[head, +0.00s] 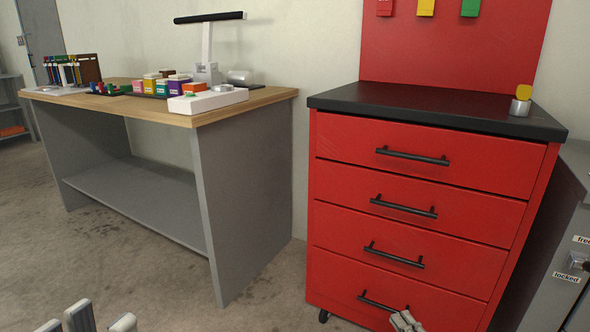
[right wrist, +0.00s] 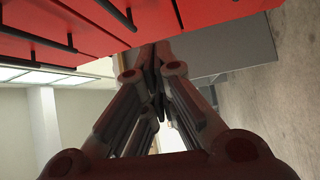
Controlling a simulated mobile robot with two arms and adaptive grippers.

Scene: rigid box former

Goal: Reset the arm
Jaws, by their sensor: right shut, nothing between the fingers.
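My right gripper (head: 405,321) is at the bottom edge of the head view, in front of the lowest drawer of the red cabinet (head: 420,160). In the right wrist view its fingers (right wrist: 157,70) come together with nothing between them, so it is shut and empty. Parts of my left gripper (head: 85,319) show at the bottom left of the head view, over the floor. They are cut off by the edge, so I cannot tell whether it is open or shut.
The red cabinet's drawers look closed, with black handles (head: 403,208). A wooden-topped workbench (head: 240,108) at the left carries colored boxes (head: 150,83) and a lamp-like stand (head: 207,50). A grey cabinet (head: 570,250) stands at the right. The floor (head: 130,260) before the bench is clear.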

